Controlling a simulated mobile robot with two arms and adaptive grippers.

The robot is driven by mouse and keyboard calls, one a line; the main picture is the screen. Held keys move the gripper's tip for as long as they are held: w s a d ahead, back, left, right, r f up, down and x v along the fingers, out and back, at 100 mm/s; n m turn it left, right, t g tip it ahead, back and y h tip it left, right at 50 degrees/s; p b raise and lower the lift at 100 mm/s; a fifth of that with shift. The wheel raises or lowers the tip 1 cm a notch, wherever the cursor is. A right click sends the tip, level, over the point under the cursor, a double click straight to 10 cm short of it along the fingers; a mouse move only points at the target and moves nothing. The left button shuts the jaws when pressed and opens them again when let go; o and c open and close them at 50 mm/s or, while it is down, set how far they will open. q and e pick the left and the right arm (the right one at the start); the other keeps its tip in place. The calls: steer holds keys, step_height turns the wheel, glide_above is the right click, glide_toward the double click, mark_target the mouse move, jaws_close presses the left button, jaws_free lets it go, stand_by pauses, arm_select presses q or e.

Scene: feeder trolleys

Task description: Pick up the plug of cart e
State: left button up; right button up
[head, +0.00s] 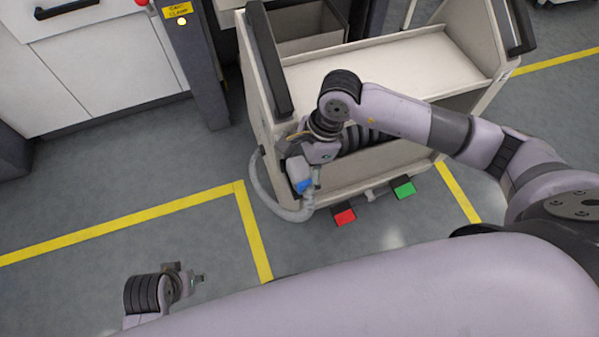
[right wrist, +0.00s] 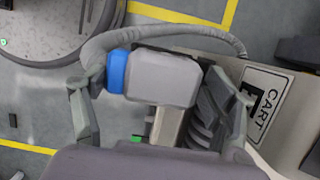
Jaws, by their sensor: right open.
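The plug, a light grey block (right wrist: 165,78) with a blue end (right wrist: 117,72), is at the side of cart e; in the head view its grey and blue body (head: 298,172) shows beside my wrist. A grey corrugated hose runs from the blue end. My right gripper (right wrist: 160,100) is open, with one finger on each side of the plug; I cannot tell whether either finger touches it. It also shows in the head view (head: 314,174), partly hidden. My left gripper (head: 188,274) is low at the bottom left, away from the cart; its jaws are too small to read.
The cream cart (head: 400,65) has a dark handle at each side and a "CART E" label (right wrist: 264,105). A red pedal (head: 344,217) and a green pedal (head: 404,188) sit at its foot. A dark post (head: 203,75) stands to the left. Yellow-lined floor at left is free.

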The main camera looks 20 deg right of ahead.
steer(key=c, duration=1.7)
steer(key=shift+r, duration=0.1)
